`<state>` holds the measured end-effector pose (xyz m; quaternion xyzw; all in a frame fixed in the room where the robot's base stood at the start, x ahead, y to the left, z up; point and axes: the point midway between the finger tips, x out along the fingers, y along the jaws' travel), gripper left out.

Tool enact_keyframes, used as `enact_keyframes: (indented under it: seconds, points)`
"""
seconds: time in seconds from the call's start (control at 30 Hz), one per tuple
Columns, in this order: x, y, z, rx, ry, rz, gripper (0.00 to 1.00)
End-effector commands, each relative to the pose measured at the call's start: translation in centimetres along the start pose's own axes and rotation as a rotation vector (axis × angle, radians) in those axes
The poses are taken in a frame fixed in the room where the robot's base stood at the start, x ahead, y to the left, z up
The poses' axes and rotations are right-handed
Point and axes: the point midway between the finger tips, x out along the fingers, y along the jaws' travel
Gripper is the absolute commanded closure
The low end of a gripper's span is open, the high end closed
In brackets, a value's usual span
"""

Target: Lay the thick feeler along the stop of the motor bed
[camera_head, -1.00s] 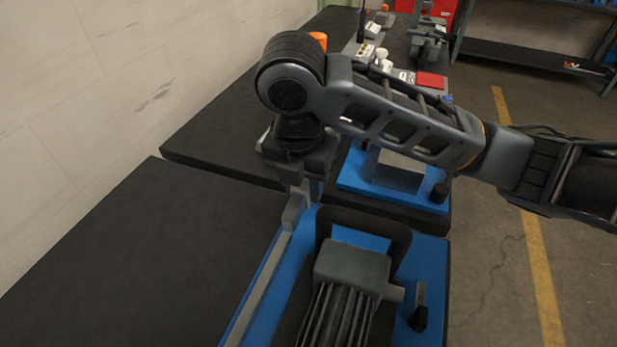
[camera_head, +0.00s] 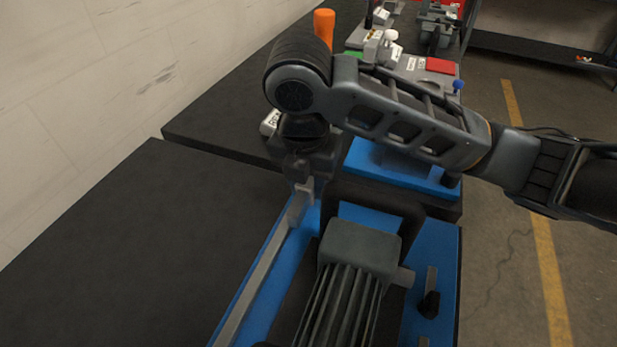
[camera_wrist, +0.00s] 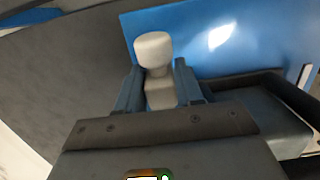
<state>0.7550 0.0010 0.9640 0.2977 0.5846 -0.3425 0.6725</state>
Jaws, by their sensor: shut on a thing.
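My gripper (camera_head: 304,186) hangs over the far end of the motor bed, next to the stop. In the wrist view its two fingers (camera_wrist: 160,92) are shut on a pale grey piece with a rounded knob on top, which I take to be the thick feeler (camera_wrist: 155,52). Its lower part is hidden by the gripper. The motor bed (camera_head: 300,262) is a blue plate carrying a dark finned motor (camera_head: 360,245). The stop (camera_head: 255,285) is a long grey bar along the bed's left side. I cannot tell whether the feeler touches the stop or the bed.
The dark frame around the motor's far end (camera_head: 375,195) stands close right of my gripper. Another blue plate (camera_head: 385,165) lies beyond. The black bench top (camera_head: 130,250) at left is clear.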

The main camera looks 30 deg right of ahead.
Motion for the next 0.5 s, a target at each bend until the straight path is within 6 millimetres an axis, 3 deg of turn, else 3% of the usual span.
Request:
enact_keyframes:
  seconds: [0.5]
  points:
    - [3.7,0.0,-0.5,0.001,0.000,0.000,1.00]
